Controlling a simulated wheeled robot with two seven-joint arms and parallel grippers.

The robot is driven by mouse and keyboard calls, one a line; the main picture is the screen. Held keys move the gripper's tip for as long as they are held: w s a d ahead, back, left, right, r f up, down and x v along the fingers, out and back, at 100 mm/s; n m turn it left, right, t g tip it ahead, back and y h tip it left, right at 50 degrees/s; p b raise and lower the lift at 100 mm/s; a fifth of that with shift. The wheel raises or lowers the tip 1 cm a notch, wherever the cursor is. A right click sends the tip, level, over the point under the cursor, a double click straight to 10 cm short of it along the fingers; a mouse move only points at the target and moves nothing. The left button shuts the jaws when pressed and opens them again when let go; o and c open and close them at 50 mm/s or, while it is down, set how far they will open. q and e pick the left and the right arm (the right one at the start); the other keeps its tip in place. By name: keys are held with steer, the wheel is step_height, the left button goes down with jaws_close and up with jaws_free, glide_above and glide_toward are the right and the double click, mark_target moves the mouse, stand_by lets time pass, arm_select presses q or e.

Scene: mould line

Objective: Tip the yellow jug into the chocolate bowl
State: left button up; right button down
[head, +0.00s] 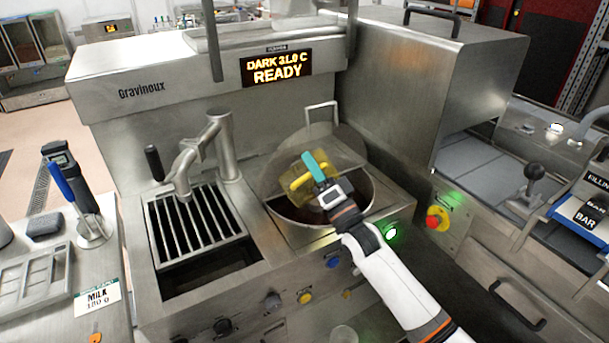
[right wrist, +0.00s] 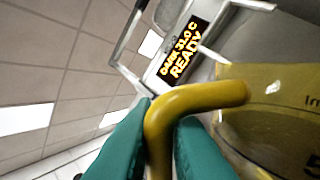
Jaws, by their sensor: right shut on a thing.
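The yellow jug (head: 312,185) is a see-through yellow vessel with a solid yellow handle, held above the chocolate bowl (head: 366,205) and strongly tilted. My right gripper (head: 315,165) has teal fingers and is shut on the jug's handle. In the right wrist view the handle (right wrist: 195,97) runs between the two teal fingers, and the jug's clear wall (right wrist: 275,110) shows at the right. The bowl is a round steel well with dark brown inside, partly hidden by the jug and gripper. I cannot tell whether anything is flowing from the jug. My left gripper is not in view.
The machine's display (head: 277,67) reads "DARK 31.0 C READY". A steel spout (head: 200,150) and a slatted grate (head: 195,225) are left of the bowl. A raised lid with a handle (head: 321,115) stands behind the bowl. A large steel housing (head: 440,80) is at right.

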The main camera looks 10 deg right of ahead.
mark_target(326, 168)
steer(key=d+m+t+h, duration=0.1)
steer(key=m, duration=0.1)
steer(key=d+f+m+h+b, duration=0.1)
steer(key=m+h, duration=0.1)
steer(key=d+m+t+h, duration=0.1)
steer(key=m, duration=0.2)
steer(key=shift+w+d+f+t+h+b, duration=0.1)
steer(key=shift+w+f+t+h+b, duration=0.1)
steer(key=shift+t+h+b, duration=0.15)
steer(key=d+m+h, duration=0.1)
steer(key=m+h, duration=0.1)
steer(key=m, duration=0.1)
steer(key=d+m+h, duration=0.1)
steer(key=m, duration=0.1)
steer(key=shift+w+d+f+t+h, duration=0.15)
steer(key=shift+d+f+t+h, duration=0.1)
steer(key=shift+d+t, duration=0.1)
steer(key=shift+w+d+f+m+g+h+p, duration=0.15)
steer(key=shift+d+m+g+h, duration=0.1)
steer(key=shift+d+m+h, duration=0.85)
steer(key=shift+w+d+m+g+h+p, duration=0.15)
steer(key=shift+d+m+h, duration=0.5)
steer(key=shift+m+h, duration=0.9)
steer(key=shift+d+f+m+g+h+p, duration=0.25)
steer(key=shift+d+m+h, duration=0.55)
steer(key=shift+m, duration=1.15)
steer(key=shift+r, duration=0.1)
